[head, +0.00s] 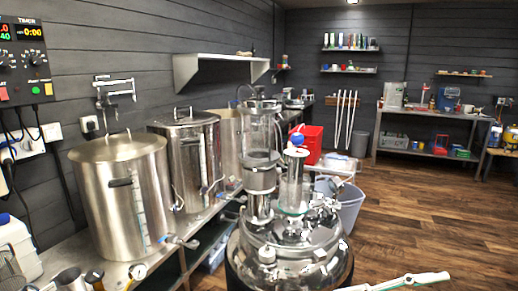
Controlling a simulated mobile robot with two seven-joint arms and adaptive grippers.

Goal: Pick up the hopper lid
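I cannot pick out the hopper lid with certainty in the head view. A blue machine (448,99) stands on the far right bench, but it is too small to tell whether it has a hopper or a lid. Neither of my grippers can be made out in this view.
Steel lidded kettles (122,205) line the left counter. A round metal vessel with clear columns (290,250) fills the near middle. A grey bin (350,208) and red container (307,145) stand behind it. A pale bar (400,283) crosses the bottom edge. Wooden floor (440,215) at right is clear.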

